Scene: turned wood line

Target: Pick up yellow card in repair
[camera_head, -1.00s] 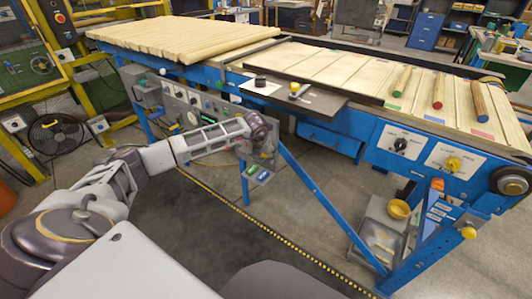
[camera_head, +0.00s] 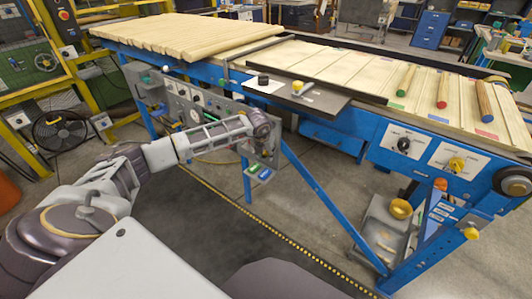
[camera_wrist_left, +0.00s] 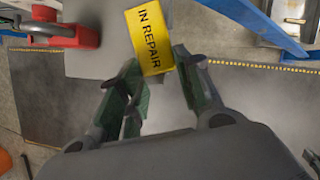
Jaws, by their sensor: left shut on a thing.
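The yellow card marked "IN REPAIR" (camera_wrist_left: 150,38) is between the fingertips of my left gripper (camera_wrist_left: 156,62) in the left wrist view. The gripper is shut on its near end. The card is tilted and its lettering faces the camera.
The blue-framed line (camera_head: 340,140) carries pale planks and several coloured rods. A dark shelf (camera_head: 315,98) juts out above my wrist. A blue diagonal brace (camera_head: 325,210) stands to the right. In the left wrist view a red part (camera_wrist_left: 84,38) sits at upper left.

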